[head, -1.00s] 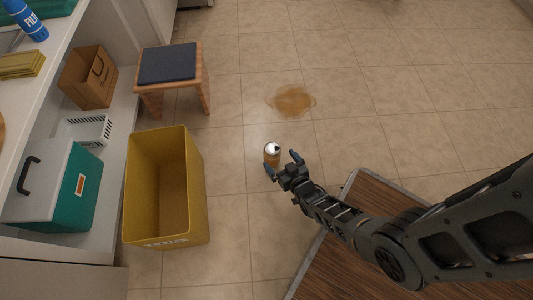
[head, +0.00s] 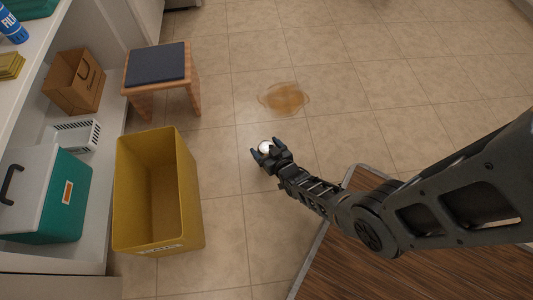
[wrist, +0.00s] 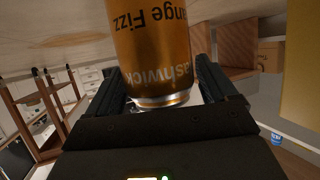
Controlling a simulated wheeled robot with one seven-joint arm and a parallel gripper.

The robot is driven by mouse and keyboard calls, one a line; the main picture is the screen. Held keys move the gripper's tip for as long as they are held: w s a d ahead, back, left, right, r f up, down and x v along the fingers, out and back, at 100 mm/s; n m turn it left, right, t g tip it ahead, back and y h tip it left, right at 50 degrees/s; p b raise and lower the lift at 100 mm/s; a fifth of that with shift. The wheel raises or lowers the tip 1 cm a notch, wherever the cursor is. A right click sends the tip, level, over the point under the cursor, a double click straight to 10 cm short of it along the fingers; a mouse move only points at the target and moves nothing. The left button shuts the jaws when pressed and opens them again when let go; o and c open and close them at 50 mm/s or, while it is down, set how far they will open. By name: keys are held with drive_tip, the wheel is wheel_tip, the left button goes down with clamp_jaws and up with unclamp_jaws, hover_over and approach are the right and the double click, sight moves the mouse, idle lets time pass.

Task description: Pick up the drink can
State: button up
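The drink can (head: 265,146), orange with a silver top, stands on the tiled floor. In the head view only its top shows clearly; my gripper hides the rest. In the wrist view the can (wrist: 158,50) appears upside down, with lettering, between my two fingers. My gripper (head: 267,151) is low at the can, one finger on each side. The fingers look open around it, with a thin gap by the right finger in the wrist view; firm contact does not show.
A yellow open bin (head: 122,205) stands left of the can, with a dark-topped wooden stool (head: 157,65) behind it. A brown spill (head: 285,98) lies beyond the can. A wooden mat (head: 350,260) is at lower right. Open floor surrounds the can.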

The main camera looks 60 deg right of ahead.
drive_tip(key=c, duration=0.8)
drive_tip(key=shift+o, duration=0.2)
